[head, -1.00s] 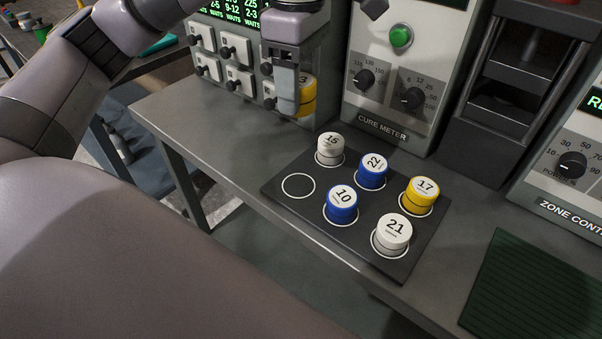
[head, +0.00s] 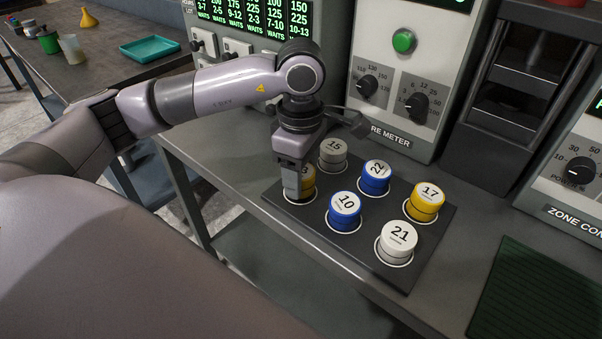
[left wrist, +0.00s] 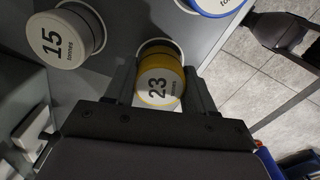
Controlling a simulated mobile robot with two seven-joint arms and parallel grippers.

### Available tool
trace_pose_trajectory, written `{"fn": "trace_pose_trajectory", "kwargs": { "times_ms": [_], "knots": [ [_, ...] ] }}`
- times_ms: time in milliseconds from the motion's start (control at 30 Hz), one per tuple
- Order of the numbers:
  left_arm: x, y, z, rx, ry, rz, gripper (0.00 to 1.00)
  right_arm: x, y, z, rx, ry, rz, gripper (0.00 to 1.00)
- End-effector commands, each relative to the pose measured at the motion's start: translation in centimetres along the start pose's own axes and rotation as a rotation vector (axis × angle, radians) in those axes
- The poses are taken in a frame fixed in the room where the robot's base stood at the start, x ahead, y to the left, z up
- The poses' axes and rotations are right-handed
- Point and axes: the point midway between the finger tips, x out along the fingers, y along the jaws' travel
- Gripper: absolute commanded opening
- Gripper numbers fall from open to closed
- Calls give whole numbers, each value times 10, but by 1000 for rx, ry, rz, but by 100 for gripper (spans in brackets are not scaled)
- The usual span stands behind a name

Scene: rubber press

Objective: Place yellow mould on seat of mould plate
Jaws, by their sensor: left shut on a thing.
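The yellow mould marked 23 (left wrist: 160,82) is between the fingers of my left gripper (head: 297,190), which is shut on it. In the head view the yellow mould (head: 309,184) is partly hidden by the gripper. It is at the front-left seat of the dark mould plate (head: 425,262), where the white ring shows partly around its base. I cannot tell whether it touches the plate. On the plate's other seats stand a white mould 15 (head: 333,151), blue moulds 22 (head: 375,176) and 10 (head: 344,210), a yellow mould 17 (head: 424,201) and a white mould 21 (head: 398,240). My right gripper is not seen.
The cure meter (head: 410,85) stands behind the plate, with a dark press (head: 515,110) to its right. A green ribbed mat (head: 525,285) lies at the front right. The bench (head: 225,165) is clear left of the plate.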

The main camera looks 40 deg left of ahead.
Motion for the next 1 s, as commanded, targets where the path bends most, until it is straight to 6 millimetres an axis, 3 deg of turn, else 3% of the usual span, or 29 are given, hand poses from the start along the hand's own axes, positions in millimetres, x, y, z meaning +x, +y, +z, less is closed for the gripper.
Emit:
{"fn": "trace_pose_trajectory", "kwargs": {
  "times_ms": [400, 433, 500, 833, 1000],
  "knots": [
    [11, 0, 0, 1, -1, 2, 16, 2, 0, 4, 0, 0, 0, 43],
    [11, 0, 0, 1, -1, 1, 58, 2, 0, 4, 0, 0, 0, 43],
    [10, 0, 0, 1, 0, 0, 80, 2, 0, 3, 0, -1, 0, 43],
    [8, 0, 0, 1, -1, 0, 80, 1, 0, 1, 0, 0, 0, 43],
    [-8, 1, 1, 1, -2, 5, 80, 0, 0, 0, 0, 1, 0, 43]
  ]
}}
